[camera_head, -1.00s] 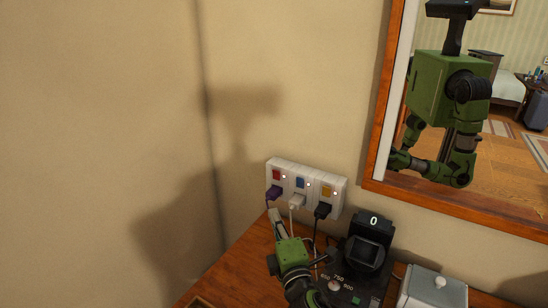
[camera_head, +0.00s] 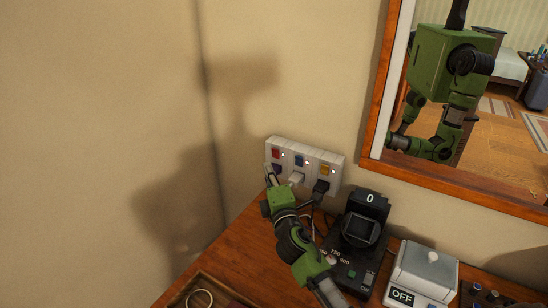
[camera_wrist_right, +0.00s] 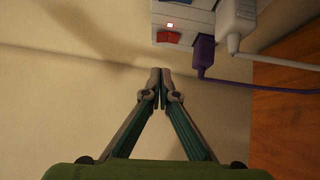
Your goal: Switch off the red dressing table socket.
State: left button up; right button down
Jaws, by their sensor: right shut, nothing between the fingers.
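A white socket strip (camera_head: 310,182) is on the wall above the dressing table, with red, blue and yellow switches. The red switch (camera_head: 276,154) is at its left end and also shows in the right wrist view (camera_wrist_right: 168,37). A small light (camera_wrist_right: 170,25) beside it is lit. A purple plug (camera_wrist_right: 204,56) sits in the red socket. My right gripper (camera_head: 267,168) is shut and empty, its tips at the strip's left end. In the wrist view the shut tips (camera_wrist_right: 160,72) are apart from the red switch, just below it in the picture. My left gripper is not in view.
A white plug (camera_head: 297,178) and a black plug (camera_head: 321,187) fill the other sockets. A black device (camera_head: 352,248) and a grey box marked OFF (camera_head: 422,272) stand on the wooden table (camera_head: 232,262). A framed mirror (camera_head: 375,110) hangs on the right.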

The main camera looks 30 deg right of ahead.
aim_at(272, 150)
jog(key=shift+w+d+r+p, duration=0.15)
jog(key=shift+w+d+p, duration=0.1)
jog(key=shift+w+d, duration=0.75)
jog(key=shift+w+d+r+p, duration=0.15)
jog(key=shift+w+d+p, duration=0.05)
jog(key=shift+w+d, duration=0.7)
jog(key=shift+d, duration=0.1)
jog(key=shift+w+d+r, duration=0.1)
jog(key=shift+d+r, duration=0.1)
jog(key=shift+r, duration=0.1)
jog(key=shift+f, duration=0.1)
